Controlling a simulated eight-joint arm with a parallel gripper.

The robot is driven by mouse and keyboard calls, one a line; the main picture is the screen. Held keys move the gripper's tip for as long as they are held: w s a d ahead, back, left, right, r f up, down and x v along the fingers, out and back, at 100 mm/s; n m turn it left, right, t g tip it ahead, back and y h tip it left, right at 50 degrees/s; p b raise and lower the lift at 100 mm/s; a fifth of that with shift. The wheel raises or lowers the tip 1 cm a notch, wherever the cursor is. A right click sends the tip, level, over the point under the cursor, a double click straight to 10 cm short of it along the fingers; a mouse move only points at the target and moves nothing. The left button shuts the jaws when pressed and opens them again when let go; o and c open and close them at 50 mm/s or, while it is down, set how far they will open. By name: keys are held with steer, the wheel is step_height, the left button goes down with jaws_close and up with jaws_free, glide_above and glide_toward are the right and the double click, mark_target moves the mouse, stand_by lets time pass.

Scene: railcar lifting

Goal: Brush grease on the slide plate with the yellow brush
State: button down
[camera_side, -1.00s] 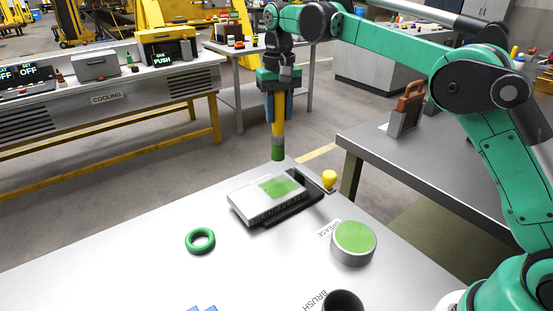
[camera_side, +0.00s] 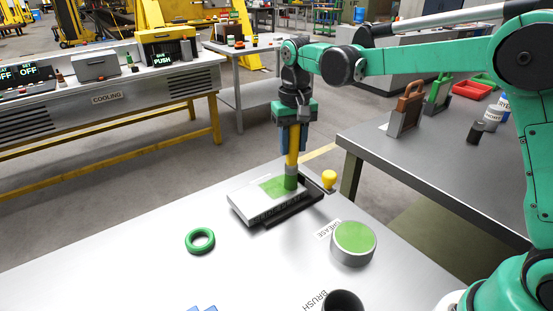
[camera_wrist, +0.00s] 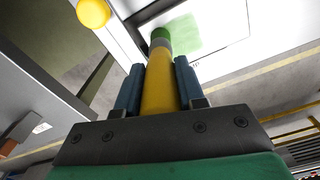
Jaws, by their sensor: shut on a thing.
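My gripper (camera_side: 294,128) is shut on the yellow brush (camera_side: 293,150), which hangs upright with its green-tipped bristles down. The slide plate (camera_side: 248,199) is a light slab lying in a dark tray on the table. A green grease patch (camera_side: 272,187) covers part of its top. The brush tip (camera_side: 290,183) is at the right edge of this patch; it looks in contact, but a small gap cannot be ruled out. In the wrist view the yellow handle (camera_wrist: 160,90) sits between the two blue fingers, and the green tip overlaps the patch (camera_wrist: 186,34).
A grease pot (camera_side: 353,245) with green grease stands at the right front, and a dark brush holder (camera_side: 343,302) at the front edge. A green ring (camera_side: 200,241) lies left of the plate. A yellow knob (camera_side: 329,179) stands by the tray. The left tabletop is mostly clear.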

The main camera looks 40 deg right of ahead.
steer(key=shift+w, duration=2.25)
steer(key=shift+s, duration=2.75)
step_height(320, 180, up, 8)
steer(key=shift+s, duration=0.2)
